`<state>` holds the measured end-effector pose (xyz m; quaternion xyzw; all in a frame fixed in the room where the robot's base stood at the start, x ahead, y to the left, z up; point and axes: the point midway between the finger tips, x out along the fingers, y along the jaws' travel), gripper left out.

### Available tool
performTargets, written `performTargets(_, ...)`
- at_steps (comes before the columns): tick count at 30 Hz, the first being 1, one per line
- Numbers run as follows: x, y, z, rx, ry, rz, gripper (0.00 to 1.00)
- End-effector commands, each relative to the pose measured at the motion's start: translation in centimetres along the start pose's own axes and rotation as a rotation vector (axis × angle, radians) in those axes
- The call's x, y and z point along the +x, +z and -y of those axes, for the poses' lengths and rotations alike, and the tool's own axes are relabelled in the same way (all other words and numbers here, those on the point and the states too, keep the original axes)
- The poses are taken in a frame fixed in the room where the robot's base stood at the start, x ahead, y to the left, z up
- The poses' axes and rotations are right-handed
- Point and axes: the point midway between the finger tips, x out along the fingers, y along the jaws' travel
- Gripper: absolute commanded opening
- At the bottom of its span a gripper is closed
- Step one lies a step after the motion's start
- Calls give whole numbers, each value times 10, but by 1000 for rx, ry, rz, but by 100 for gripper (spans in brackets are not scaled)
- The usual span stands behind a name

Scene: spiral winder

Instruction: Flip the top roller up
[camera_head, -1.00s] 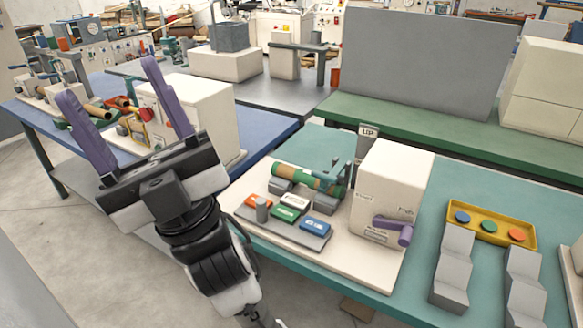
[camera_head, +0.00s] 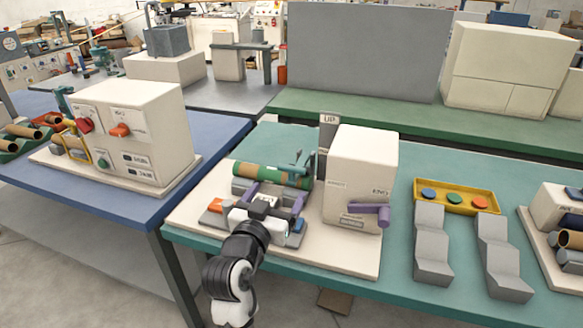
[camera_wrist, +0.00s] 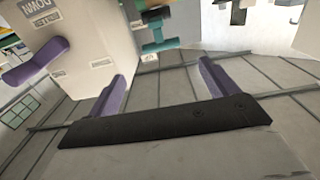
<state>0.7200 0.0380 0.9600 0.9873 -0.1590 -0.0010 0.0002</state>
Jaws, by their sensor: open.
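The spiral winder on the teal table has a green roller with tan bands (camera_head: 272,174), lying across grey supports. A teal bracket (camera_head: 301,161) stands at the roller's right end, and an upright plate marked UP (camera_head: 328,121) is behind it. A cream box (camera_head: 361,170) with a purple lever (camera_head: 370,211) stands to the right. My gripper (camera_head: 276,192) is open and empty, its purple fingers pointing toward the roller from the front, over the button panel. In the wrist view, my fingers (camera_wrist: 163,70) are apart with nothing between them. Whether they touch the roller I cannot tell.
A yellow tray with colored buttons (camera_head: 456,196) and grey stepped blocks (camera_head: 431,250) stand on the right. Another cream machine (camera_head: 130,133) is on the blue table at left. A grey panel (camera_head: 362,52) stands behind. Teal table surface is clear between the box and the tray.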

Motion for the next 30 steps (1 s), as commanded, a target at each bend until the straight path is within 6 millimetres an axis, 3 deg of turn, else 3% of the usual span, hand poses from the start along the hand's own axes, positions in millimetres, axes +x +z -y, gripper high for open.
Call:
performTargets(9,69,-4,0,0,0,0,85)
performTargets(15,101,-3,1,0,-3,-1,85)
performTargets(21,115,-2,2,1,-4,-2,85)
performTargets(30,116,-1,2,1,-5,-2,84)
